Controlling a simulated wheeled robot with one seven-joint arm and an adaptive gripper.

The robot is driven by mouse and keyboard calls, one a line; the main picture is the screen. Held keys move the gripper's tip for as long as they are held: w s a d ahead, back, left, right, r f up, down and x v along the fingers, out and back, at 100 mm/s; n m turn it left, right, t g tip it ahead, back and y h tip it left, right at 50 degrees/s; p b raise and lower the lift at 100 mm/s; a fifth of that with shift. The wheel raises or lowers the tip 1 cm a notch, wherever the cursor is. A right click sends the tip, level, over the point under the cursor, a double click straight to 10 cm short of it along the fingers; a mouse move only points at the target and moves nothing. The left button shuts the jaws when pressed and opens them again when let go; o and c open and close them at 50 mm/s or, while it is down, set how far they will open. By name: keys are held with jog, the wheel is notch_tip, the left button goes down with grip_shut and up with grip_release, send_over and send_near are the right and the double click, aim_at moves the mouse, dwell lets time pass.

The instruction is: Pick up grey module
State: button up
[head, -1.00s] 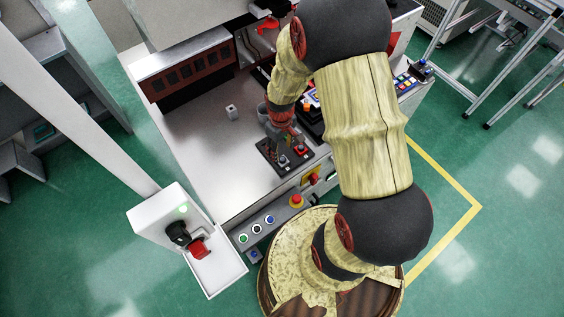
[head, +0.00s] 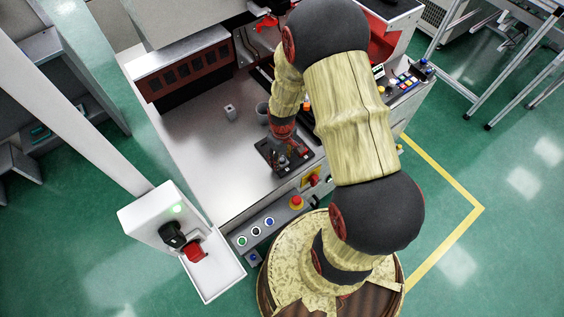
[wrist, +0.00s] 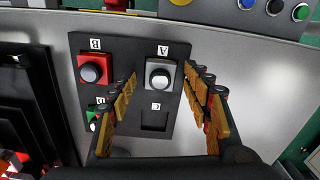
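The place marked C holds no module.
A small grey block (head: 230,112) and a grey cup (head: 262,112) stand on the metal table (head: 200,150) behind the board. Buttons (head: 256,230) and a red emergency stop (head: 296,202) line the front panel. The table's left part is clear.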

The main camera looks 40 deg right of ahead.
jog(key=c, duration=1)
jog(key=shift+c, duration=0.6)
